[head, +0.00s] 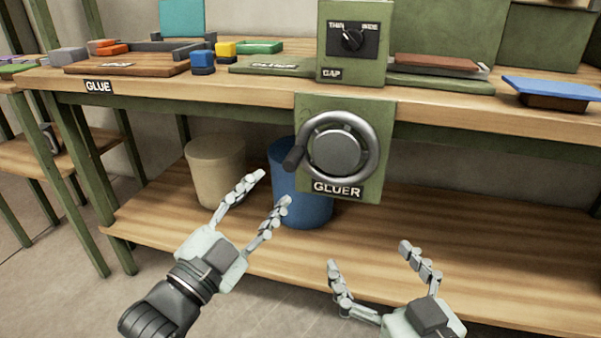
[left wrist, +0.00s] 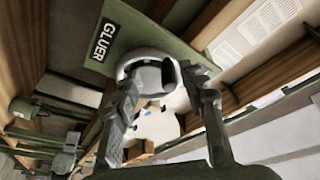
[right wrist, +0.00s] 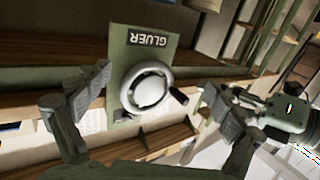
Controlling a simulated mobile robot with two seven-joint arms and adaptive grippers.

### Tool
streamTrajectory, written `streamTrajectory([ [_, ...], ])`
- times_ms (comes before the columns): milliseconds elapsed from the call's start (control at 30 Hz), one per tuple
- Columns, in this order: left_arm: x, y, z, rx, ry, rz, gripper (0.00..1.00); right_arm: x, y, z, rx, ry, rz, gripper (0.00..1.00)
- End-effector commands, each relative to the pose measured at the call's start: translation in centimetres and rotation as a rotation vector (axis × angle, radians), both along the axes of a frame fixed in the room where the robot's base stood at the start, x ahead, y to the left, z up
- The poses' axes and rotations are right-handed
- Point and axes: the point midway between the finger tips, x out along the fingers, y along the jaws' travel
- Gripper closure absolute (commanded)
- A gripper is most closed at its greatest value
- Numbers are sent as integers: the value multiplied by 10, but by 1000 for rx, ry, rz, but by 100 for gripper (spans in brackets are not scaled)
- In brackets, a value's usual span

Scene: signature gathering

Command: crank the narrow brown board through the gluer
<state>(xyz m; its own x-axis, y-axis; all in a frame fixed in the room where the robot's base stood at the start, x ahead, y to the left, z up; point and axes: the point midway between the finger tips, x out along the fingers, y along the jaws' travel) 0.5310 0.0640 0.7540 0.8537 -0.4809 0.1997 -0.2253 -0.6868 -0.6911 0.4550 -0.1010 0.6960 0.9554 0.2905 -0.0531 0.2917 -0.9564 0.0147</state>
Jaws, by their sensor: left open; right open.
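The gluer (head: 355,45) is a green box on the workbench with a THIN/WIDE dial. Below it hangs a green panel marked GLUER with a round crank wheel (head: 338,147), its dark handle (head: 295,158) at the wheel's left. A brown board (head: 437,62) lies on the bed right of the gluer. My left gripper (head: 272,187) is open and empty, below and left of the wheel. My right gripper (head: 368,256) is open and empty, lower, in front of the bench. The wheel also shows in the left wrist view (left wrist: 150,72) and the right wrist view (right wrist: 148,90).
A blue-topped board (head: 565,90) lies at the bench's right. Small coloured blocks (head: 203,60) and a brown board (head: 125,64) lie on the left. A beige bin (head: 213,165) and a blue bin (head: 300,207) stand on the lower shelf behind my left gripper.

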Motion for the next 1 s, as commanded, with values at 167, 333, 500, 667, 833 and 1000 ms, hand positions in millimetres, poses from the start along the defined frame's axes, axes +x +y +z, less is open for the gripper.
streamTrajectory([
  [167, -1, -12, 23, -2, -92, -28, 58, -4, 4, 20, 28, -62, 11, 6],
  [333, 20, -25, 31, -3, -90, -28, 58, -4, 3, 17, 21, -49, 8, 6],
  [500, 42, -38, 37, -3, -88, -28, 58, -4, 3, 15, 19, -43, 6, 6],
  [667, 54, -45, 40, -3, -85, -27, 58, -3, 3, 16, 19, -45, 6, 6],
  [833, 57, -47, 40, -2, -83, -26, 58, -3, 3, 16, 19, -45, 6, 6],
  [1000, 57, -47, 40, -2, -83, -26, 60, -3, 3, 16, 19, -45, 6, 6],
])
